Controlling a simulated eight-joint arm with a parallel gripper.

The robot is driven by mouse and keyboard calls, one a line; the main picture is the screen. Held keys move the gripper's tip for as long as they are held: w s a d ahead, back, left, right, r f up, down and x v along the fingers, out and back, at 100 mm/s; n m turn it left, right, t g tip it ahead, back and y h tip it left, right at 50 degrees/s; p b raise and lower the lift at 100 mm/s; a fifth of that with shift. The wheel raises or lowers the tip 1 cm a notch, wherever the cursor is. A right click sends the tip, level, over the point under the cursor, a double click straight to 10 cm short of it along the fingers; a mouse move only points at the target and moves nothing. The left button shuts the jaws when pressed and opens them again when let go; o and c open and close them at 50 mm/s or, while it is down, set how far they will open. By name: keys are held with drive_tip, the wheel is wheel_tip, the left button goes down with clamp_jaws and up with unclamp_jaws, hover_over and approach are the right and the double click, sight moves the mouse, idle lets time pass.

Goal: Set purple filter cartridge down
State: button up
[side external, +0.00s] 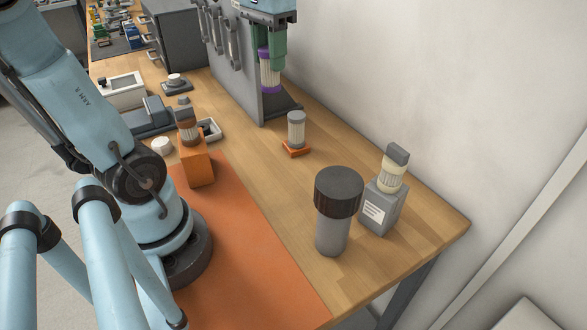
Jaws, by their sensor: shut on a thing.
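The purple filter cartridge (270,77) has purple end bands and a pale pleated middle. It hangs upright at the top of the side external view. My gripper (271,58) has green fingers and is shut on the cartridge's upper part, which the fingers partly hide. The cartridge appears raised above a dark grey base (284,106) beside the grey upright panel (245,75). I cannot tell the exact gap beneath it.
A grey-ended cartridge (296,128) stands on an orange base. A dark-capped cylinder (336,215) and a grey block (382,208) with a cream cartridge stand at front right. An orange block (196,164) stands left. The wooden bench (265,190) has clear room centrally.

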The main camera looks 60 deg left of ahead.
drive_tip(key=shift+r, duration=0.85)
drive_tip(key=s+d+m, duration=0.2)
drive_tip(key=d+m, duration=0.7)
drive_tip(key=d, duration=0.8)
drive_tip(key=s+d+m, duration=1.1)
drive_tip(key=s+d, duration=0.1)
drive_tip(key=shift+a+f, duration=0.15)
drive_tip(key=shift+f, duration=5.3)
drive_tip(key=shift+a+f, duration=0.1)
drive_tip(key=shift+f, duration=5.3)
